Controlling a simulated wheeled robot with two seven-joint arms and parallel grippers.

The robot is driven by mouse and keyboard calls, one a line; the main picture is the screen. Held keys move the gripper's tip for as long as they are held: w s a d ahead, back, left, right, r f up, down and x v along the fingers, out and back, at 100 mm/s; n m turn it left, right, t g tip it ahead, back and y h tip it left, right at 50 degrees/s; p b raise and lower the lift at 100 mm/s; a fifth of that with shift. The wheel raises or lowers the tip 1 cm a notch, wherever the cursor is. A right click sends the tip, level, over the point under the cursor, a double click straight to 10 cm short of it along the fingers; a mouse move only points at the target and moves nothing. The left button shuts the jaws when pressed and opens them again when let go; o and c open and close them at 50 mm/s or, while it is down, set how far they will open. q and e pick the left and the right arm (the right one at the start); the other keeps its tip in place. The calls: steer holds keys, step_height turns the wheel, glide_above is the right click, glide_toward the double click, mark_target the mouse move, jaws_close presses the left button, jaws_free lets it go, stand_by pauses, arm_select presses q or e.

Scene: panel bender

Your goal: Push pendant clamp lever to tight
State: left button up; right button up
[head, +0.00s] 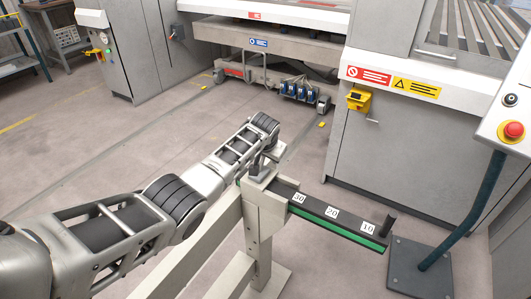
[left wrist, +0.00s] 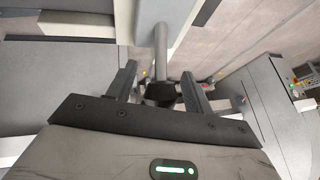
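In the left wrist view a bare metal rod with a black knob (left wrist: 160,94) at its near end runs down from a pale beam; it looks like the clamp lever. My left gripper (left wrist: 158,76) has its two dark fingers apart, one on each side of the knob. The knob looks nearer the right finger; I cannot tell whether they touch. In the head view my left arm reaches to the top of a cream post (head: 264,197), and its hand is mostly hidden there. My right gripper is out of view.
A black and green arm marked 30, 20, 10 (head: 335,215) extends right from the post and ends in a black upright stop (head: 389,224). A teal pole (head: 465,225) stands on a dark base plate. Machine cabinets line the back. The floor left of the post is open.

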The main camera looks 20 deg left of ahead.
arm_select(q)
steer(key=p+v, duration=0.2)
steer(key=v, duration=1.4)
steer(key=shift+p, duration=0.4)
steer(key=shift+w, duration=0.1)
steer(key=s+d+f+m+t+h, duration=0.1)
steer(key=s+d+f, duration=0.1)
steer(key=s+f, duration=0.5)
steer(key=s+d+f+t+h, duration=0.1)
steer(key=s+d+f+h, duration=0.1)
steer(key=s+f, duration=0.5)
steer(key=s+d+f+t+h, duration=0.1)
steer(key=s+f, duration=0.1)
steer(key=s, duration=0.5)
steer(key=s+d+f, duration=0.2)
steer(key=s+f, duration=0.1)
steer(key=s, duration=0.5)
steer(key=shift+s+t+h, duration=0.15)
steer(key=shift+t+h, duration=0.25)
steer(key=shift+f, duration=0.1)
